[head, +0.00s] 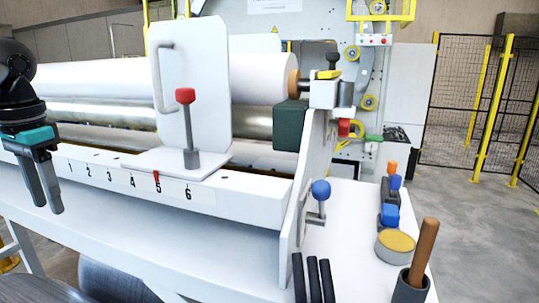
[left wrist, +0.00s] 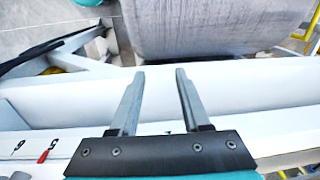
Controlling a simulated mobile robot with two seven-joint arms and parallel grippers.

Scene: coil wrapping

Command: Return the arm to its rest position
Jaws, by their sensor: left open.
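My left gripper (head: 48,208) hangs at the left edge of the head view, fingers pointing down. It is open and empty, in front of the white numbered rail (head: 250,207). In the left wrist view the two grey fingers (left wrist: 160,72) are apart with nothing between them, seen over a white beam (left wrist: 260,92). The numbered scale with a red pointer (left wrist: 43,157) lies at the lower left there. My right gripper is not in view.
A white plate carriage (head: 192,70) with a red-knobbed lever (head: 187,120) stands on the rail before a white roll (head: 265,78). A side shelf (head: 350,245) at the right holds a blue-knobbed lever (head: 320,192), black rods and a cup with a wooden handle (head: 424,250). A large grey roll (left wrist: 215,25) lies below.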

